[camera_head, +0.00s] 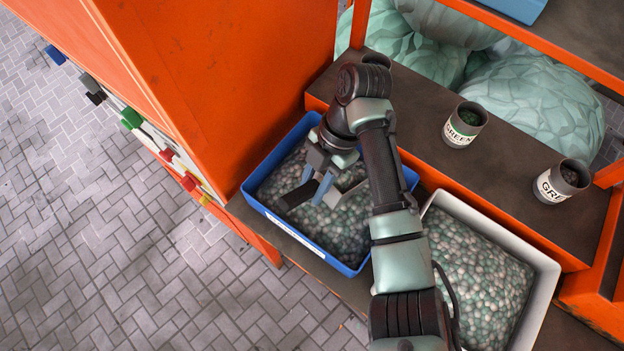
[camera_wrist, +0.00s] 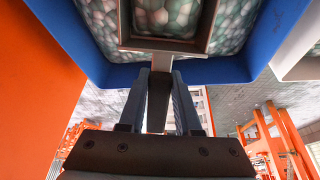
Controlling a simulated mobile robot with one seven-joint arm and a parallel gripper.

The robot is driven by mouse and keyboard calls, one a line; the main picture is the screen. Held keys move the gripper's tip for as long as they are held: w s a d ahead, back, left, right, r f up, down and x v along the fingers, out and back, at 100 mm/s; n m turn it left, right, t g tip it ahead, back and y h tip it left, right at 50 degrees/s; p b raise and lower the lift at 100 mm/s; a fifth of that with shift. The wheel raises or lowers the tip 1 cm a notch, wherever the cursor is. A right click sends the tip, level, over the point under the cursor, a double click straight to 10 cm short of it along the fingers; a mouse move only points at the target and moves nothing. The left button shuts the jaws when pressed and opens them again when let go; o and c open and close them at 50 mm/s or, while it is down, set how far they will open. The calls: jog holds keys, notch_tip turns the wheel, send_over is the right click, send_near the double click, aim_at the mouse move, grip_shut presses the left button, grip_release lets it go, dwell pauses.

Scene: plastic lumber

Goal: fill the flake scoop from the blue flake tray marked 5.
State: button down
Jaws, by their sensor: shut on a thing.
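The blue flake tray (camera_head: 257,203) stands on the shelf, heaped with green-grey and white flakes. A white label shows on its front side, but I cannot read a number. My gripper (camera_head: 318,187) is over the tray, its fingers shut on the dark handle of the flake scoop (camera_head: 349,189). The grey scoop body sits low at the flakes, partly hidden by my arm. In the wrist view my gripper (camera_wrist: 160,88) has a finger on each side of the handle, and the scoop (camera_wrist: 165,46) frames pale flakes. I cannot tell how many flakes are inside it.
A white tray (camera_head: 548,268) of similar flakes stands right of the blue one. Two labelled cups (camera_head: 464,125) (camera_head: 562,182) stand on the ledge behind. An orange cabinet (camera_head: 235,75) rises close on the left. Pale sacks (camera_head: 535,100) lie behind the ledge.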

notch_tip(320, 180, up, 9)
jog(key=p, duration=0.6)
jog(key=shift+p, duration=0.3)
jog(key=shift+s+a+f+t+h+p, duration=0.15)
jog(key=shift+s+a+t+h+p, duration=0.25)
jog(key=shift+a+h, duration=0.1)
jog(key=shift+s+a+t+h, duration=0.45)
jog(key=shift+t+h, duration=0.15)
jog(key=shift+h, duration=0.1)
